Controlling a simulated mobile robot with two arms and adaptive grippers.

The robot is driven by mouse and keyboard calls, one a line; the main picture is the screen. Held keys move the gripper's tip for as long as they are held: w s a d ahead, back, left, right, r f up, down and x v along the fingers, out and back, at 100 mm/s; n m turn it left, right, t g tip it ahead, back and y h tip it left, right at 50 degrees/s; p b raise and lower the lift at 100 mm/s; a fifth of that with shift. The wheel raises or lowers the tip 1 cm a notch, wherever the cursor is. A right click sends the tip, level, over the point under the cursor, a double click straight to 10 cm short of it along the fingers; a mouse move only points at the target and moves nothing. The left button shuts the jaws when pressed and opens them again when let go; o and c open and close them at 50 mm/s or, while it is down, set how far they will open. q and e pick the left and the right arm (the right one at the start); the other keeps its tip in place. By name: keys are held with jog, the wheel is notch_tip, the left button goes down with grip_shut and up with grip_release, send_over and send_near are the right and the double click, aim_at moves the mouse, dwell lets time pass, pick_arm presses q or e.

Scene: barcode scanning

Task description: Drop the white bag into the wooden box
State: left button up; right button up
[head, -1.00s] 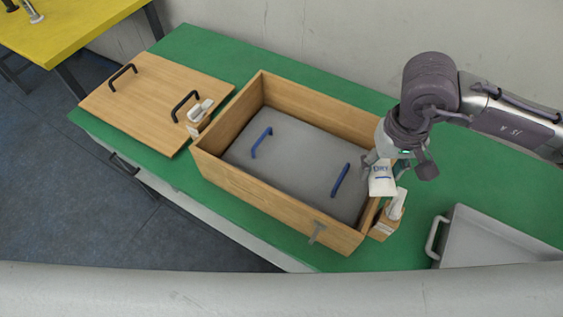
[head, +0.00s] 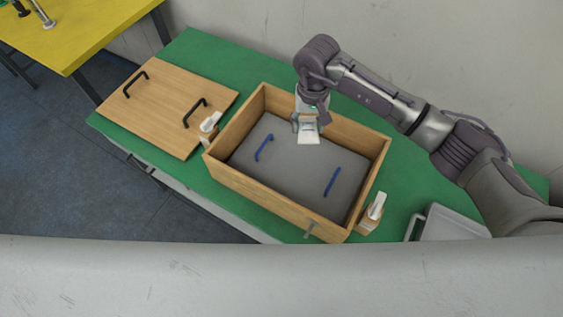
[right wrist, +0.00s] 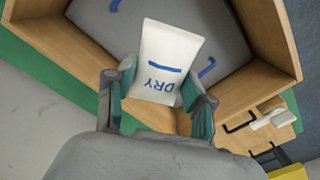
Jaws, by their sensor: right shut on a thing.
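The white bag (head: 308,136) hangs from my right gripper (head: 308,118) over the back part of the wooden box. In the right wrist view the bag (right wrist: 168,55) shows blue "DRY" lettering and sits between the two fingers of the gripper (right wrist: 155,108), which is shut on it. The wooden box (head: 265,205) is open at the top and stands on the green table. Its inside holds a grey panel (head: 290,165) with two blue handles. The gap between the bag and the panel is hard to tell. My left gripper is not in view.
A wooden lid (head: 160,105) with two black handles lies left of the box. White scanner-like devices in wooden holders stand at the box's left (head: 209,123) and right (head: 375,208). A grey metal tray (head: 450,224) is at the right. The green table (head: 195,55) is clear behind the lid.

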jog(key=shift+f+b, duration=0.85)
jog(key=shift+f, duration=1.95)
jog(key=o, duration=1.2)
notch_tip(320, 180, up, 12)
jog(key=shift+r, duration=0.1)
